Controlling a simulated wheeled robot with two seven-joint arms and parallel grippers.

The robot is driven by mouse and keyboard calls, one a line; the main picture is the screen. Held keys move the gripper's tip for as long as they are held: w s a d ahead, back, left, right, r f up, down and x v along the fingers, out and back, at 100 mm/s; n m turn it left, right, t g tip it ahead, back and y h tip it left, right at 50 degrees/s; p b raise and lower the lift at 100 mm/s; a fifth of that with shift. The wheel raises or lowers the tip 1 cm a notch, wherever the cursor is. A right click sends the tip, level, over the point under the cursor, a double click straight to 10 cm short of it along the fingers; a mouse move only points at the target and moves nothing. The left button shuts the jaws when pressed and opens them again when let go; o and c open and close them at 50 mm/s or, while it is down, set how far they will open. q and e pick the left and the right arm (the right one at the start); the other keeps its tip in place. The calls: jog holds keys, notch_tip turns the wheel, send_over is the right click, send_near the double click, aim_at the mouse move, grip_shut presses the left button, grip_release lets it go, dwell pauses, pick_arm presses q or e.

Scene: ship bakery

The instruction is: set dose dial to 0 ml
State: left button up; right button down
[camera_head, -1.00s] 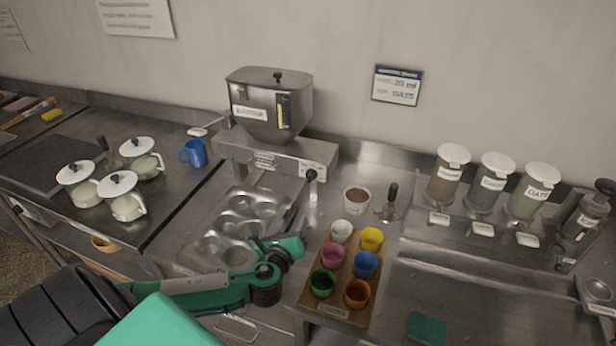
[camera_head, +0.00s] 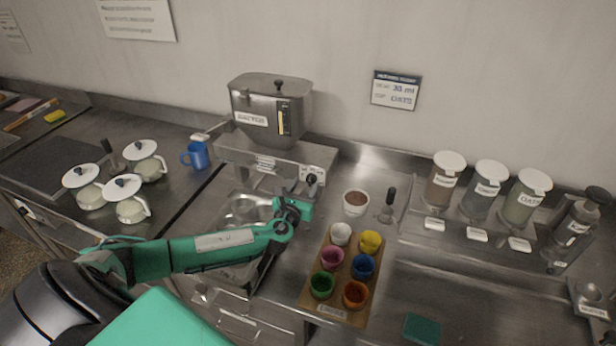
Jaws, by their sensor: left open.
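The batter dispenser (camera_head: 268,112) is a steel hopper on a long steel base against the back wall. The dose dial (camera_head: 312,179) is a small black knob at the right end of the base's front face, by a white scale plate (camera_head: 313,170). The scale is too small to read. My left gripper (camera_head: 308,188) is open, right at the dial and just below it. Its fingers partly cover the dial's lower part, and I cannot tell whether they touch it. My right gripper is not in view.
A muffin tin (camera_head: 240,212) lies under my left arm. A wooden rack (camera_head: 345,282) of coloured cups and a brown-filled cup (camera_head: 356,202) stand right of the gripper. A wall card (camera_head: 396,90) seems to read 30 ml, oats. Lidded pots (camera_head: 125,200) stand left.

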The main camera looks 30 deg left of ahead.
aim_at(309, 179)
pick_arm(q)
jog(key=shift+p+x, duration=0.3)
jog(key=shift+x, duration=1.3)
jog(key=shift+c, duration=0.5)
jog(key=c, duration=0.9)
